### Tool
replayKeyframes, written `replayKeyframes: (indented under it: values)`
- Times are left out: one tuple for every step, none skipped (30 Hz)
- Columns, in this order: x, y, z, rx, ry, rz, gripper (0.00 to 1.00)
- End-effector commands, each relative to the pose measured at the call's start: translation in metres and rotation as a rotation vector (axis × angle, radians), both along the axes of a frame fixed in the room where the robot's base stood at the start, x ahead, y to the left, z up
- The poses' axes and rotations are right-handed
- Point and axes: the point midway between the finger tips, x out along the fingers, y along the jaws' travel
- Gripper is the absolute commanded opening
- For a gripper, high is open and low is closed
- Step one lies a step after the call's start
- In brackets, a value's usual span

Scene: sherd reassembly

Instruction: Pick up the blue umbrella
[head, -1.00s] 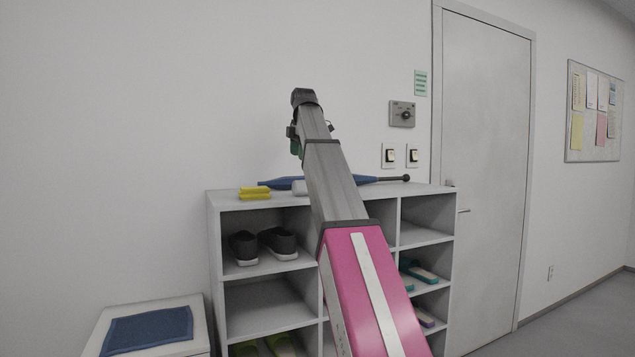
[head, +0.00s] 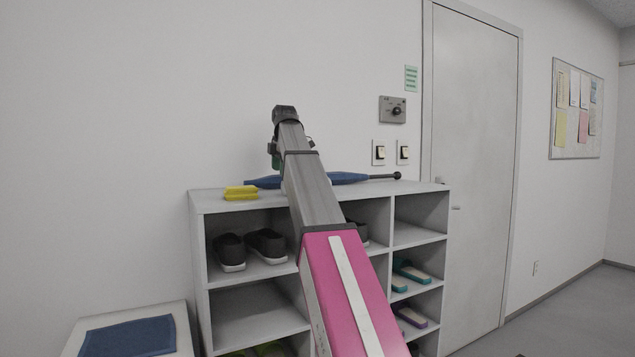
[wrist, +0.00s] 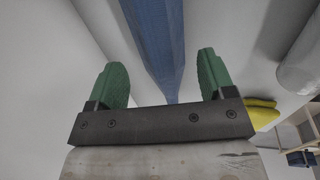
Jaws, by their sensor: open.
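The blue umbrella (head: 347,178) lies along the top of the white shelf unit, its dark handle pointing right. My arm hides its middle in the head view. In the wrist view the umbrella (wrist: 158,35) runs from the top edge down to a tapering end between the two green fingers. My gripper (wrist: 162,62) is open, one finger on each side of the umbrella, with gaps visible on both sides. I cannot tell how much height separates the fingers from it. In the head view only a bit of green finger shows beside my arm.
A pale cylinder (wrist: 302,62) lies at the right in the wrist view. Shoes (head: 266,246) fill some compartments. A wall stands right behind; a low white box with a blue mat (head: 128,338) stands left.

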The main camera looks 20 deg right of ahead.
Motion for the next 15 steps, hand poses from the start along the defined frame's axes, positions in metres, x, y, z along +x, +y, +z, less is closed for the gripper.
replayKeyframes:
  values:
    - [0.000, 0.000, -0.007, 0.000, 0.001, 0.000, 0.76]
    - [0.000, 0.000, -0.011, 0.000, 0.001, 0.000, 0.76]
    - [0.001, 0.001, -0.017, 0.000, 0.000, 0.000, 0.76]
    - [0.002, 0.001, -0.022, 0.000, 0.000, 0.000, 0.76]
    - [0.003, 0.001, -0.026, 0.000, 0.001, 0.000, 0.76]
    - [0.004, 0.001, -0.032, 0.000, 0.002, 0.000, 0.76]
    - [0.005, 0.001, -0.035, 0.000, 0.001, 0.000, 0.76]
    - [0.005, 0.002, -0.038, 0.000, 0.001, 0.000, 0.76]
    - [0.006, 0.002, -0.040, 0.000, 0.000, 0.000, 0.76]
    - [0.006, 0.002, -0.041, 0.000, -0.001, 0.000, 0.76]
    - [0.007, 0.002, -0.041, 0.000, -0.001, 0.000, 0.76]
    - [0.007, 0.002, -0.041, 0.000, -0.001, 0.000, 0.76]
    - [0.007, 0.002, -0.041, 0.000, -0.001, 0.000, 0.76]
    - [0.007, 0.002, -0.041, 0.000, -0.001, 0.000, 0.76]
    - [0.007, 0.002, -0.041, 0.000, -0.001, 0.000, 0.76]
